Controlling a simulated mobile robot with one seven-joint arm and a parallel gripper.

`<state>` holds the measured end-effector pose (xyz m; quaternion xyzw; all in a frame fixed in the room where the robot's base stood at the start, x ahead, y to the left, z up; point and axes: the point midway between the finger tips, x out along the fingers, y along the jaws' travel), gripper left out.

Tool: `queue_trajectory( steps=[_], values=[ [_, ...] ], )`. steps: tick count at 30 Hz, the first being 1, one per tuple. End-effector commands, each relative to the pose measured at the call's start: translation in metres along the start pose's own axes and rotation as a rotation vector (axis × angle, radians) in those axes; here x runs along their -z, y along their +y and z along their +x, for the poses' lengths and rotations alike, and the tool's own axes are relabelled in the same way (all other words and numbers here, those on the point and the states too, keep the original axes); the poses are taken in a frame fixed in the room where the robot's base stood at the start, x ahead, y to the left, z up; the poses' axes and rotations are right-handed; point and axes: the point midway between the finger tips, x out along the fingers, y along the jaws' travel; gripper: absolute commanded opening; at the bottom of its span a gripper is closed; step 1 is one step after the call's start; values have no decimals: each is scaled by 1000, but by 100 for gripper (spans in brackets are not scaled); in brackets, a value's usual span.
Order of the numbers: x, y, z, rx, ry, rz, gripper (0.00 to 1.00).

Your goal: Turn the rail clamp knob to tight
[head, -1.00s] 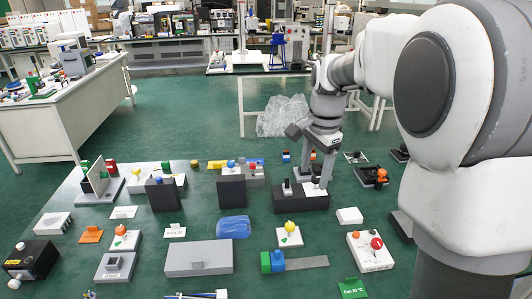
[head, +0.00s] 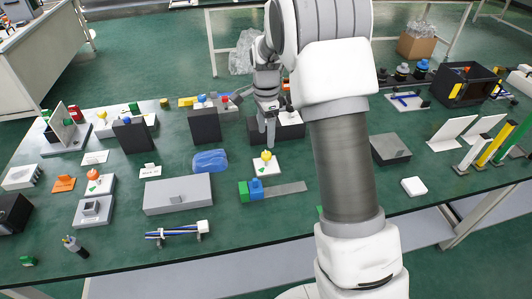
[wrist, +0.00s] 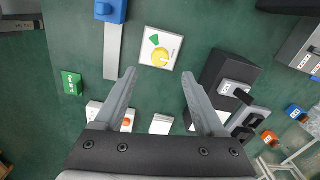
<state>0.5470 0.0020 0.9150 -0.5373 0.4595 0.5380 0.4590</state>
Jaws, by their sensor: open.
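A yellow knob (head: 267,156) stands on a white square plate (head: 274,170) with a green wedge mark; no label naming it the rail clamp knob is readable. In the wrist view the yellow knob (wrist: 160,57) lies just beyond the fingertips, with the green wedge (wrist: 153,40) beyond it. A grey rail (head: 285,189) with a blue block (head: 257,190) and a green block (head: 243,193) lies in front of the plate. My gripper (head: 270,134) points down, open and empty, above and slightly behind the yellow knob. My gripper (wrist: 160,74) shows both fingers apart, touching nothing.
Black upright boxes (head: 205,126) stand behind and left of the knob. A blue bag (head: 210,160) and a grey box (head: 178,194) lie to the left. A green block (wrist: 72,83) and a dark box (wrist: 228,75) flank the fingers in the wrist view.

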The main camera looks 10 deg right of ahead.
Motion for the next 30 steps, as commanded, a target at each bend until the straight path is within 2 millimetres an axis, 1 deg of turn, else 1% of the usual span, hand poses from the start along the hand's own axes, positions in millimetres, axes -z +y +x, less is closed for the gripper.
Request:
queue_trajectory(
  steps=[1, 3, 6, 10, 15, 24, 26, 30],
  values=[
    [0, 0, 14, -3, 0, 1, 72],
    [1, 1, 29, -3, 0, 1, 72],
    [1, 1, 48, -3, 0, 1, 72],
    [0, 0, 65, -1, 0, 0, 72],
    [0, 0, 77, 1, 0, 0, 72],
    [0, 0, 79, 1, 0, 0, 72],
    [0, 0, 78, 1, 0, 0, 63],
    [0, 0, 78, 1, 0, 0, 38]
  ],
)
